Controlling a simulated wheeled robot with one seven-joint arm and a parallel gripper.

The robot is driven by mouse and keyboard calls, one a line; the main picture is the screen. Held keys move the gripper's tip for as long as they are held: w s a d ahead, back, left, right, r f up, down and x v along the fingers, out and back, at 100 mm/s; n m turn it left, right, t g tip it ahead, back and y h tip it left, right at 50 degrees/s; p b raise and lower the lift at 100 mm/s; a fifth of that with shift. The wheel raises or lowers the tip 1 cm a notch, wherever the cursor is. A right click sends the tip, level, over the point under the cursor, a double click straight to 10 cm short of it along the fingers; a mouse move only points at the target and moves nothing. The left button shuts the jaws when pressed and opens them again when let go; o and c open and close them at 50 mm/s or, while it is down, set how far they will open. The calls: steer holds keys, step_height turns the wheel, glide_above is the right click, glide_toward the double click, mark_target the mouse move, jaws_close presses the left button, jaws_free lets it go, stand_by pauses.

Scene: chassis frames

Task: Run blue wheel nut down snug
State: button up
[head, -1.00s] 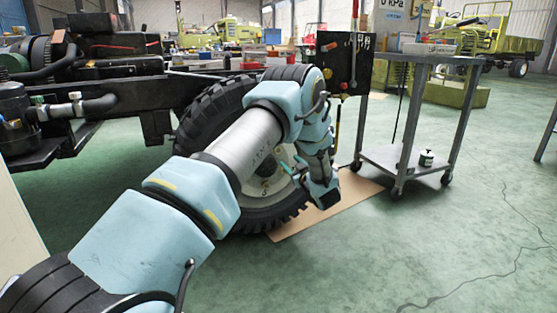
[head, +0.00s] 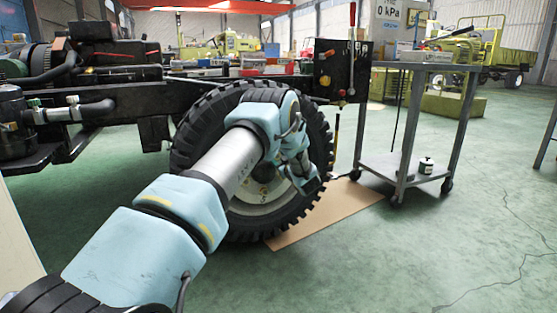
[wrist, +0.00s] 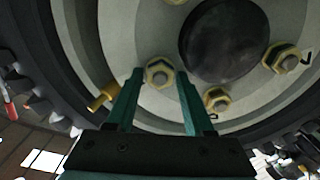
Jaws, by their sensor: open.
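The wheel (head: 200,128) with its black tyre stands upright under the chassis, its pale hub partly behind my arm. In the wrist view, the hub face (wrist: 115,30) carries several nuts with yellowish rims around a dark round centre. One wheel nut (wrist: 159,72) shows between my fingertips. Others sit right of it, a lower nut (wrist: 217,99) and a right nut (wrist: 281,57). I cannot make out blue on any nut. My gripper (wrist: 160,80) is open, its two green fingers on either side of the first nut; contact cannot be told. In the head view my gripper (head: 308,187) is at the hub's right side.
A cardboard sheet (head: 325,212) lies under the wheel. A grey cart (head: 405,175) stands to the right with a small canister (head: 426,166) on its lower shelf. A black lever panel (head: 338,72) is above the wheel's right. The green floor at the front right is clear.

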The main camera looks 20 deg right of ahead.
steer(key=shift+c, duration=0.3)
jaws_close()
steer(key=shift+r+m+p, duration=0.25)
steer(key=shift+m+p, duration=0.55)
steer(key=shift+p, duration=0.3)
steer(key=shift+m+p, duration=0.6)
steer(key=shift+p, duration=0.05)
steer(key=m, duration=0.1)
steer(key=m+p, duration=0.1)
steer(key=m, duration=0.1)
steer(key=shift+f, duration=0.3)
steer(key=shift+o, duration=0.3)
jaws_free()
